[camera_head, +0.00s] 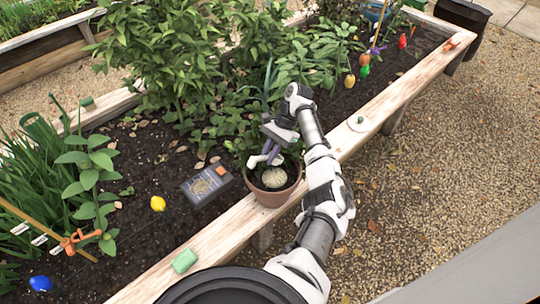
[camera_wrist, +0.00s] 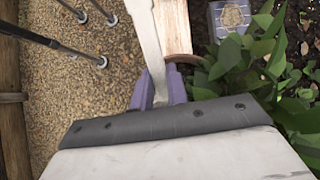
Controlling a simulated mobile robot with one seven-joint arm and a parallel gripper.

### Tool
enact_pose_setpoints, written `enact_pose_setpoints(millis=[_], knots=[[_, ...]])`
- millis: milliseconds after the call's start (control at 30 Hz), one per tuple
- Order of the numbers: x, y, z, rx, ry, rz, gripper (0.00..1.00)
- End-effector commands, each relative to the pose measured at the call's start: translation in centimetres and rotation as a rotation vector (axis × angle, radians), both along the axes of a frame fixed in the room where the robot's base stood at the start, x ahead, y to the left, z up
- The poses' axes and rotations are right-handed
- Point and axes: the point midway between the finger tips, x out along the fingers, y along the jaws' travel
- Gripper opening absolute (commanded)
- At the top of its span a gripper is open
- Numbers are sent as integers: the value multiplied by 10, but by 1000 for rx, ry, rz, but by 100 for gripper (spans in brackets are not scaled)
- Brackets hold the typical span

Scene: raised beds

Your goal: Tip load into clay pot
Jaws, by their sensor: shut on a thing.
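The brown clay pot (camera_head: 272,196) stands at the bed's front edge, with dark soil and a round, pale, grainy patch (camera_head: 274,178) inside. I cannot tell whether that patch lies in the pot or in a held tool. My gripper (camera_head: 270,157) is over the pot. In the wrist view its purple fingers (camera_wrist: 160,88) are shut on a long pale tool (camera_wrist: 146,35), whose far end is out of that view. A bit of the pot's rim (camera_wrist: 187,58) shows beside the fingers, partly hidden by leaves.
A dark packet (camera_head: 207,185) and a yellow thing (camera_head: 158,204) lie on the soil left of the pot. A green block (camera_head: 185,261) and a small pale disc (camera_head: 361,123) sit on the wooden edge. Leafy plants (camera_head: 165,55) crowd behind. Open gravel (camera_head: 430,180) lies right.

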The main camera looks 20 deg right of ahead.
Motion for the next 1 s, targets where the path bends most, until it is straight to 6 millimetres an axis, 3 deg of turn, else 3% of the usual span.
enact_pose_setpoints(millis=[500, 1000], knots=[[-7, 15, 1, -322, -150, 2, 0], [-8, 18, 5, -379, -175, 1, 0]])
